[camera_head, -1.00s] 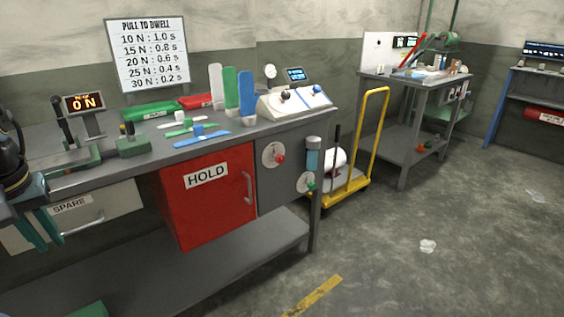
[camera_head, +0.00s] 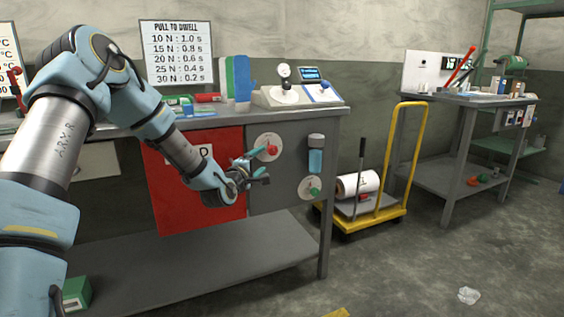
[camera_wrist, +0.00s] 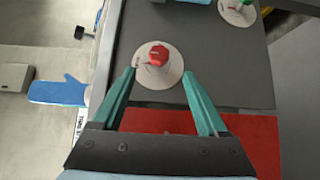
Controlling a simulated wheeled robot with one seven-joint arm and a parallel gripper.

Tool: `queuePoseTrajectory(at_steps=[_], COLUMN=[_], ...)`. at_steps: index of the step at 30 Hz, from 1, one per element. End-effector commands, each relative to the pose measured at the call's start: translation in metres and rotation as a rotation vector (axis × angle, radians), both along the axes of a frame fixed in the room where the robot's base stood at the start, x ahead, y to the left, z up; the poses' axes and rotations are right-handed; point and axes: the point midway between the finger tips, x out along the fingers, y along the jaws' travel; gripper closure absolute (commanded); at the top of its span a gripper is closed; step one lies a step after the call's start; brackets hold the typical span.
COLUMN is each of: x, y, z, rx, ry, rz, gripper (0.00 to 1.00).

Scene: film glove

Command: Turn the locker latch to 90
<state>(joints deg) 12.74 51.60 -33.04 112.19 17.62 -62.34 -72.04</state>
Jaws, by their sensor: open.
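A red knob (camera_head: 272,149) sits on a round pale dial plate on the grey panel (camera_head: 290,200) under the bench. It also shows in the wrist view (camera_wrist: 158,55), with a pale dial plate around it. A green knob (camera_head: 313,190) on a second dial is lower right, and partly cut off at the wrist view's top edge (camera_wrist: 246,3). My gripper (camera_head: 264,165) is open and empty in front of the panel, beside the red knob. In the wrist view its teal fingers (camera_wrist: 159,74) point at the red knob, with their tips on either side of its dial in the picture.
The red HOLD locker (camera_head: 170,190) is left of the panel, its label mostly hidden by my arm. A clear blue cylinder (camera_head: 316,160) is mounted right of the red knob. A yellow cart (camera_head: 400,180) stands right of the bench, with open floor in front.

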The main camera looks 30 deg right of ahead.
Motion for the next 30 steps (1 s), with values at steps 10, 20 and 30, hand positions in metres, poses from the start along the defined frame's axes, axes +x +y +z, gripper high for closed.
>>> queuePoseTrajectory(at_steps=[10,20,30], x=[0.032,0.061,0.066], y=[-0.042,-0.078,-0.083], z=[0.002,0.001,0.001], rx=[-0.005,-0.002,0.000], ry=[-0.002,-0.001,0.000], rz=[0.000,0.001,0.001], gripper=[0.24,0.24,0.24])
